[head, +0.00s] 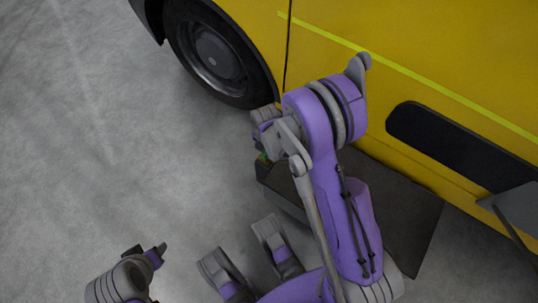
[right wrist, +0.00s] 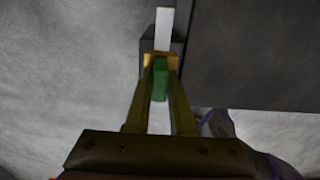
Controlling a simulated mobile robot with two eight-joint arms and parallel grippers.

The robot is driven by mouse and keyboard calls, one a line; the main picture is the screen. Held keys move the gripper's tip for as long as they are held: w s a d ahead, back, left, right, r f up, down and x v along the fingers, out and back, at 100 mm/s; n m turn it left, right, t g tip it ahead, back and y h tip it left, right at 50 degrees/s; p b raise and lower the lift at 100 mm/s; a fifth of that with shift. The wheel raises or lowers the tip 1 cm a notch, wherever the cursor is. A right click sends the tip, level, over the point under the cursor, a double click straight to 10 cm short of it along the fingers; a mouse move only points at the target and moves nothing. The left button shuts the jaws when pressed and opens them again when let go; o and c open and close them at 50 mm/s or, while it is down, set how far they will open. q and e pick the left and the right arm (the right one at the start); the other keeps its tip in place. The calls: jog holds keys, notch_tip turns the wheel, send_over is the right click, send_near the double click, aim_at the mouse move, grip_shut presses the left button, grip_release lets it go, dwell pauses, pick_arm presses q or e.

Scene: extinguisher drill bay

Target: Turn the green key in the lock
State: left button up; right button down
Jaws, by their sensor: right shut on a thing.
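The green key (right wrist: 160,84) shows in the right wrist view, between the two long fingers of my right gripper (right wrist: 161,74). The gripper is shut on it. The key's far end meets an orange-brass piece (right wrist: 149,59), which looks like the lock face, on a small dark block (right wrist: 177,48). How far the key sits in the lock is hidden. In the head view only a small green bit of the key (head: 263,157) shows beside a dark box, below my right wrist; the fingertips are hidden there. My left gripper is not clearly seen.
The dark box (head: 405,205) stands on the grey floor (head: 100,150) against a yellow vehicle (head: 440,45) with a black wheel (head: 212,55). A pale strip (right wrist: 164,28) extends beyond the lock in the wrist view. Floor to the left is clear.

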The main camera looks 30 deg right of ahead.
jog(key=m, duration=0.9)
jog(key=shift+m, duration=0.8)
